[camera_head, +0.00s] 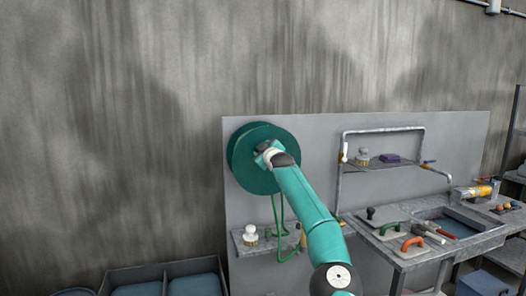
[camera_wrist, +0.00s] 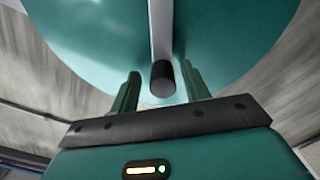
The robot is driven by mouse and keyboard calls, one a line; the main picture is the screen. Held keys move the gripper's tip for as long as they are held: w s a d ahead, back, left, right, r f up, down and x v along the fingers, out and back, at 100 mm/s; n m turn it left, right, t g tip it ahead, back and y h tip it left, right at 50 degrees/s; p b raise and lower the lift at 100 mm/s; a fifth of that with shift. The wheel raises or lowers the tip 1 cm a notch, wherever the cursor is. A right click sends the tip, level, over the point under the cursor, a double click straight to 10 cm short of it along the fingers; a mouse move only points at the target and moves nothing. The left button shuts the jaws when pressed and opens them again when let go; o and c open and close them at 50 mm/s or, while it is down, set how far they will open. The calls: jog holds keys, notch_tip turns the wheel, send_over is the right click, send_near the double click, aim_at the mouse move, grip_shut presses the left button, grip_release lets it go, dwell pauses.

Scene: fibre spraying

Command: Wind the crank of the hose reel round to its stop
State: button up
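The hose reel is a large round green drum (camera_head: 243,160) on the grey panel, and its face fills the top of the wrist view (camera_wrist: 90,35). A pale grey crank arm (camera_wrist: 161,28) runs down the drum's face to a dark cylindrical crank handle (camera_wrist: 162,80). My gripper (camera_wrist: 160,72) is open, with one finger on each side of the handle and a visible gap on both sides. In the head view, my gripper (camera_head: 266,150) is in front of the drum and hides the crank. A green hose (camera_head: 281,225) hangs below the reel.
A small shelf with a white-knobbed brush (camera_head: 250,234) is below the reel. To the right are a wire rack with a purple block (camera_head: 389,158) and a workbench (camera_head: 405,255) with trowels. Blue-lined bins (camera_head: 165,270) stand low at left.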

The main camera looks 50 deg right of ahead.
jog(key=v, duration=1.3)
jog(key=shift+s+a, duration=0.15)
jog(key=shift+s, duration=0.15)
dwell(0.7)
